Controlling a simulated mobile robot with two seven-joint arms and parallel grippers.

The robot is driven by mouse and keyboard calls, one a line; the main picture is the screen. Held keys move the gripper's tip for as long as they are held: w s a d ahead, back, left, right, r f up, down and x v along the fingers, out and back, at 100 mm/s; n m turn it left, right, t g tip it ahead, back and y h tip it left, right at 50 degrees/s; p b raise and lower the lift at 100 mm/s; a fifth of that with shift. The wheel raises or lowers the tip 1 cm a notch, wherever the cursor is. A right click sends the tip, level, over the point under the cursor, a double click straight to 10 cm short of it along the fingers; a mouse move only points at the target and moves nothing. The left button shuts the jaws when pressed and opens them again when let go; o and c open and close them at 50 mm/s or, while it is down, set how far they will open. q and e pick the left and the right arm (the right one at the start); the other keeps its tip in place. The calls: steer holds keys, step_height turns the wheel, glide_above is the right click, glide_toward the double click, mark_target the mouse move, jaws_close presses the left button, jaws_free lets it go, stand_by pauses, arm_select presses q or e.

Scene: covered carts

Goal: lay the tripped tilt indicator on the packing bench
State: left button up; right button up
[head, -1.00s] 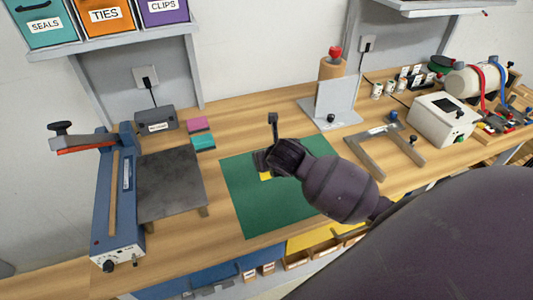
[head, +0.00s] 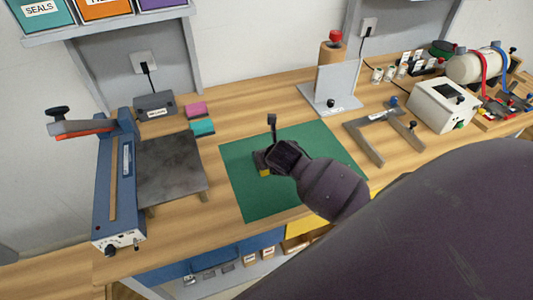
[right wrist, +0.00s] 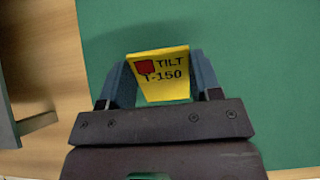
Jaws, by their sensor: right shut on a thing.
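The tilt indicator (right wrist: 160,74) is a yellow tag printed "TILT T-150" with a red square on it. In the right wrist view it sits between the two blue fingers of my right gripper (right wrist: 160,85), which is shut on it. I cannot tell whether the tag touches the mat. My left gripper is not in view.
A blue sealer (head: 120,185) with a dark plate (head: 172,166) stands left of the mat. Pink (head: 196,109) and teal (head: 202,128) blocks lie behind it. A grey upright stand (head: 332,85), a grey frame (head: 365,137) and a white box (head: 443,106) stand right.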

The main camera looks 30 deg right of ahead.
steer(key=shift+f, duration=0.25)
stand_by(0.3)
steer(key=o, duration=1)
steer(key=c, duration=0.4)
steer(key=shift+w+d+r, duration=0.15)
steer(key=shift+w+r, duration=0.4)
steer(key=shift+r, duration=0.55)
steer(key=shift+w+d+r, duration=0.1)
steer(key=shift+w+r, duration=0.5)
steer(key=shift+r, duration=0.5)
steer(key=shift+w+d+r, duration=0.15)
steer(key=shift+w+r, duration=0.4)
steer(key=shift+r, duration=0.55)
